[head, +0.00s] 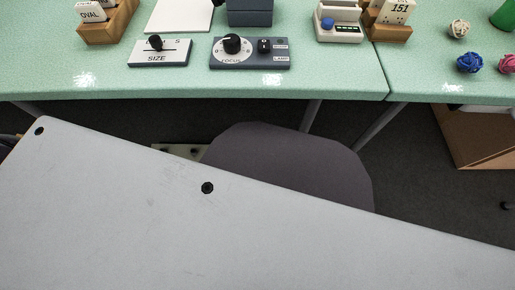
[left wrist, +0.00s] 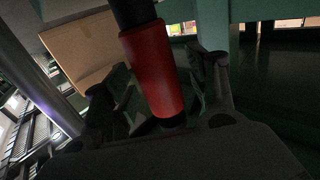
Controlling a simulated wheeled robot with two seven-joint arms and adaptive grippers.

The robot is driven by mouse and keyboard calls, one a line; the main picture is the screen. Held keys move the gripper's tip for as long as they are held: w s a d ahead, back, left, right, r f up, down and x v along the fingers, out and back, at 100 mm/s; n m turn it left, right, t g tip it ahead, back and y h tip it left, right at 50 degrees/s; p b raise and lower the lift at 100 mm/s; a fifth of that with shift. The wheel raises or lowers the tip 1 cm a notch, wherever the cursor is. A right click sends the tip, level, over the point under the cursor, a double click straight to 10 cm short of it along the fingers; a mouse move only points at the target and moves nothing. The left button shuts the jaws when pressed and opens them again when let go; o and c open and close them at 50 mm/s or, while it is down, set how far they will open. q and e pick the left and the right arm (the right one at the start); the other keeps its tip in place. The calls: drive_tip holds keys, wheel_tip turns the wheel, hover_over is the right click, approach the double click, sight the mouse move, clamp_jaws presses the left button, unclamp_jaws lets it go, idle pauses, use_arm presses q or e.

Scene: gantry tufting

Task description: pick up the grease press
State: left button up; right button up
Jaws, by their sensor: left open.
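In the left wrist view, a red cylinder with black ends, which looks like the grease press (left wrist: 154,68), stands slightly tilted in front of my left gripper (left wrist: 162,85). The gripper's dark fingers are open, one on each side of the red barrel. The picture is dark, and I cannot tell whether either finger touches it. The top end of the press runs out of the picture. Neither gripper nor the press shows in the head view. My right gripper is in no view.
The green speckled table (head: 110,77) holds a size dial box (head: 160,53), a focus and lamp box (head: 249,54), wooden card holders (head: 391,31) and yarn balls (head: 470,62). A dark chair (head: 290,160) stands before it. A cardboard box (head: 482,135) is below at right.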

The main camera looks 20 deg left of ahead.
sight(255, 144)
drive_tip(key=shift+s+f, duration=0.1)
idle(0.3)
use_arm(q)
drive_tip(key=c, duration=1.2)
drive_tip(key=shift+r, duration=0.2)
drive_tip(key=shift+c, duration=0.2)
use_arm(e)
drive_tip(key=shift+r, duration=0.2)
use_arm(q)
drive_tip(key=shift+r+p, duration=0.7)
wheel_tip(255, 144, up, 3)
drive_tip(key=shift+p, duration=1.05)
drive_tip(key=shift+r+p, duration=1.4)
drive_tip(key=shift+r, duration=1.15)
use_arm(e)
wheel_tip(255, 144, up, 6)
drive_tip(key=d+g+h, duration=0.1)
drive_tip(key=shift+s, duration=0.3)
use_arm(q)
drive_tip(key=shift+r, duration=0.1)
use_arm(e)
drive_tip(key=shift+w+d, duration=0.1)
